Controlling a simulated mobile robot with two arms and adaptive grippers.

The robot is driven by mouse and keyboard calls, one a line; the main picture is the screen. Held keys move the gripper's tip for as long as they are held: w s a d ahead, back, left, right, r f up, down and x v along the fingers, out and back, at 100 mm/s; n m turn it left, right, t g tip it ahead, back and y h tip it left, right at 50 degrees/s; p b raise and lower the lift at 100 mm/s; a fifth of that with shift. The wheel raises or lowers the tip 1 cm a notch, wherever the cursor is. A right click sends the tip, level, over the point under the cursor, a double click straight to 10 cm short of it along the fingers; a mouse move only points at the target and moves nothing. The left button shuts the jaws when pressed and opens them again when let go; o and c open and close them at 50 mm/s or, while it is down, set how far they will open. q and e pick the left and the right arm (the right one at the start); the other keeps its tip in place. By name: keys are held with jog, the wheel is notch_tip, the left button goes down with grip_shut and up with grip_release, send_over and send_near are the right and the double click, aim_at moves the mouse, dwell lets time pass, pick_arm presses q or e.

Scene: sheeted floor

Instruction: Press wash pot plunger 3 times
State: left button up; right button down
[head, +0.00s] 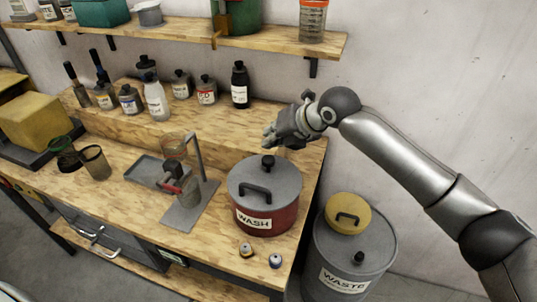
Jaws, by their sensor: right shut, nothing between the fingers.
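The wash pot (262,215) is a red pot with a white WASH label and a grey lid, standing at the right end of the wooden bench. A black plunger knob (268,161) sticks up at the back of its lid, and a black handle (256,190) lies across the front of the lid. My right gripper (270,140) comes in from the right and is shut and empty. In the picture it sits just above the plunger knob; whether it touches the knob I cannot tell. My left gripper is not in view.
A grey WASTE drum (348,275) with a yellow lid stands on the floor to the right. A metal stand (194,190) with a tray is left of the pot. Two small caps (275,260) lie in front. Bottles (156,100) line the raised back ledge.

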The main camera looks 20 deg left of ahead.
aim_at(271, 156)
notch_tip(271, 156, up, 3)
jog(key=shift+r+p, duration=0.15)
jog(key=shift+p, duration=0.8)
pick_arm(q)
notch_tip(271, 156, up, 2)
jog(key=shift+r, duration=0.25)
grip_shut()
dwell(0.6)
